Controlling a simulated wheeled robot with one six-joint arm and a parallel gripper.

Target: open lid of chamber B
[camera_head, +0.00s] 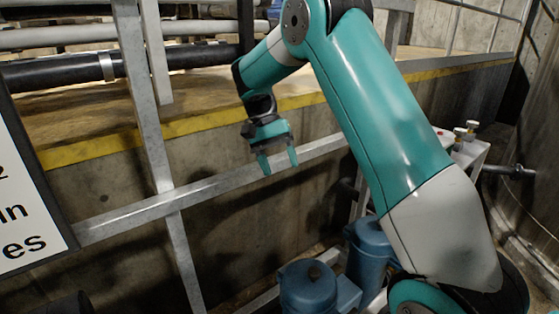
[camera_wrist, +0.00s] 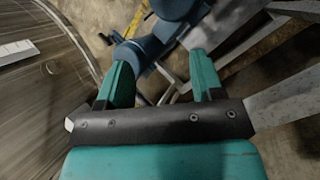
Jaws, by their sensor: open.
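My gripper (camera_head: 279,163) hangs at the end of my teal arm in the head view, with its two teal fingers apart and nothing between them. In the head view it is in front of the metal railing and the concrete wall. In the wrist view my gripper (camera_wrist: 163,75) also shows open and empty, with blue machinery and metal framing beyond the fingers. I cannot make out chamber B or its lid in either view.
Galvanized railing (camera_head: 230,180) crosses the head view. Blue motor-like units (camera_head: 308,287) stand low near my arm. A white sign (camera_head: 25,205) is at the left edge. A small stand with knobs (camera_head: 466,150) is at right. Dark pipes (camera_head: 60,75) run behind.

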